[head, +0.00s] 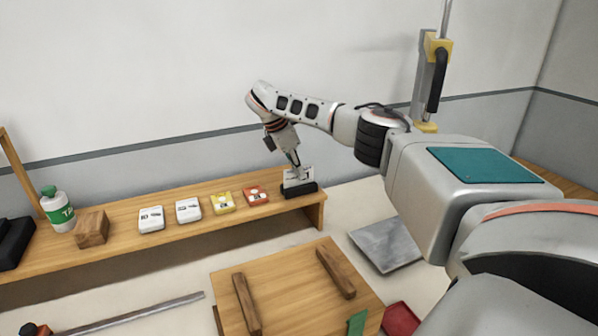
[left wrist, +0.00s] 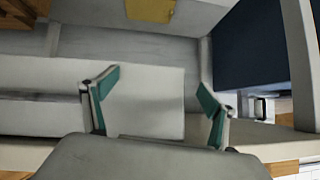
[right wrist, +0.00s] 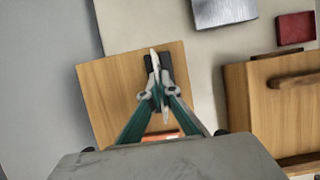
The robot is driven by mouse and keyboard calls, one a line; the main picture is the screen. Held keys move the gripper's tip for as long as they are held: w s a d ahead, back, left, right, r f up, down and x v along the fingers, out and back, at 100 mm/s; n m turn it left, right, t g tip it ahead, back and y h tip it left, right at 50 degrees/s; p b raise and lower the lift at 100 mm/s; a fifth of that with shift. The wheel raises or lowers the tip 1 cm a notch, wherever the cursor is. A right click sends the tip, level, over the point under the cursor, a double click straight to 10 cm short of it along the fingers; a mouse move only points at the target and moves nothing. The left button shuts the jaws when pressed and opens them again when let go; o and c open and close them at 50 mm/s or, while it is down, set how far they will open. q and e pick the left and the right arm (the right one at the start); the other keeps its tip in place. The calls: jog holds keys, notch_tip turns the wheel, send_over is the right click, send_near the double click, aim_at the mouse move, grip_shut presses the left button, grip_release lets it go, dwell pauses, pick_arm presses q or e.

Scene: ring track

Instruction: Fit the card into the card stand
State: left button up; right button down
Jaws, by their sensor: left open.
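The white card (head: 301,175) stands upright at the black card stand (head: 301,190), at the right end of the wooden shelf. Its lower edge meets the stand, but I cannot tell how deep it sits in the slot. My right gripper (head: 296,168) comes down from above and is shut on the card. In the right wrist view the fingertips (right wrist: 157,92) pinch the thin card (right wrist: 154,60), seen edge-on, over the dark stand (right wrist: 165,66). My left gripper (left wrist: 157,98) is open and empty, away from the card; it is outside the head view.
Beside the stand on the shelf (head: 180,240) lie a red card box (head: 255,195), a yellow one (head: 222,203) and two white ones. A wooden block (head: 92,229) and a bottle (head: 58,210) stand further left. A wooden board with handles (head: 290,295) lies in front.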

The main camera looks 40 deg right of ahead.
jog(key=c, duration=2.3)
grip_release()
jog(key=v, duration=1.2)
jog(key=shift+w, duration=0.1)
